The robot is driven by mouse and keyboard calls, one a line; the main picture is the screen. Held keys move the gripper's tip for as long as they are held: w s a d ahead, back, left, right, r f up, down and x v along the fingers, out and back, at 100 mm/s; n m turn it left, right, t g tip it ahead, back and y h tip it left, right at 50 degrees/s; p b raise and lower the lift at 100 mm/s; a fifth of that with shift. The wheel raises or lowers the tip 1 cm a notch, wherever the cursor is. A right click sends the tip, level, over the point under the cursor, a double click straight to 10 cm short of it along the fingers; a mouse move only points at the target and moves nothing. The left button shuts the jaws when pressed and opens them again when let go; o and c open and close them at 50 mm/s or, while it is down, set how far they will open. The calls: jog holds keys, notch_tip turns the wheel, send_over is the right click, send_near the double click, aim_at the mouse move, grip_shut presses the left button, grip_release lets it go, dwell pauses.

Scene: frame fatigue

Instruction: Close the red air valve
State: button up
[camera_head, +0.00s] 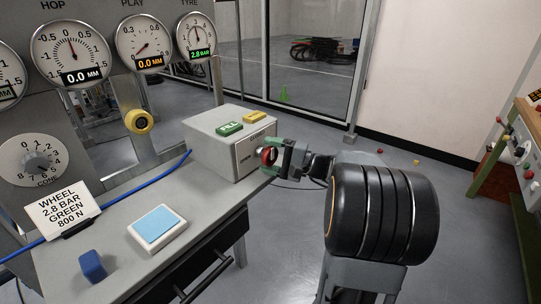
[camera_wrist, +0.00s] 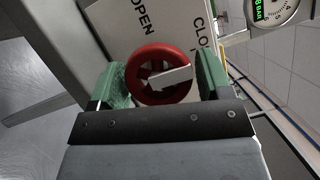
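The red air valve (camera_wrist: 133,68) is a round handwheel with a white pointer, on the front of a light grey box (camera_head: 205,140). In the wrist view the word OPEN is printed above its left side and a partly hidden "CLO" above its right. The pointer lies slanted across the hub. In the head view the valve (camera_head: 268,156) is at the box's right face. My gripper (camera_wrist: 162,82) has green fingers on both sides of the wheel, and both appear to meet its rim. The inner finger faces are partly hidden.
A tyre gauge (camera_head: 195,33) reads 2.8 bar. Green (camera_head: 229,129) and yellow (camera_head: 255,117) blocks lie on the box. A card (camera_head: 64,208), a blue-topped pad (camera_head: 157,228) and a blue block (camera_head: 92,265) are on the bench.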

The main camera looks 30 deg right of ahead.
jog(key=shift+o, duration=1.1)
jog(key=p+v, duration=0.1)
jog(key=v, duration=1.2)
jog(key=shift+s+d, duration=0.25)
jog(key=shift+d, duration=0.05)
